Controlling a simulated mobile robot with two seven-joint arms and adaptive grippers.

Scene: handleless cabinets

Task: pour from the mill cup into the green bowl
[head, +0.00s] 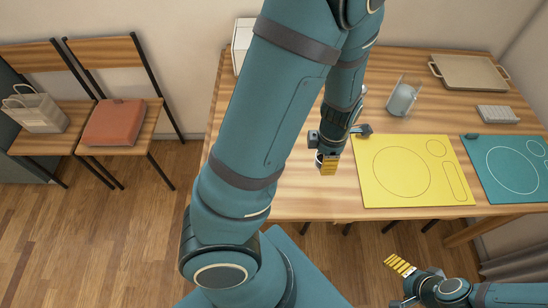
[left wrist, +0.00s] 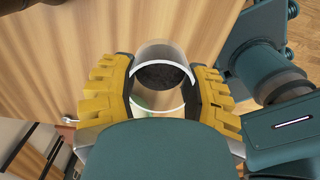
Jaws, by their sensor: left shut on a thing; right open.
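My left gripper (head: 328,163) is shut on a cup, taken to be the mill cup, over the table's front part, left of the yellow mat. In the left wrist view the cup (left wrist: 161,48) stands between the yellow fingers of the gripper (left wrist: 162,88). It has a pale rim, partly see-through walls and dark contents inside. In the head view most of the cup is hidden by the gripper. I cannot make out the green bowl in either view; my left arm covers part of the table. My right gripper (head: 391,283) is open and empty, low in front of the table.
The wooden table (head: 290,195) bears a yellow mat (head: 385,190), a teal mat (head: 500,190), a clear glass (head: 403,98), a beige tray (head: 468,74) and a pale ridged block (head: 497,113). A white box (head: 241,42) is partly hidden. Two chairs stand left.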

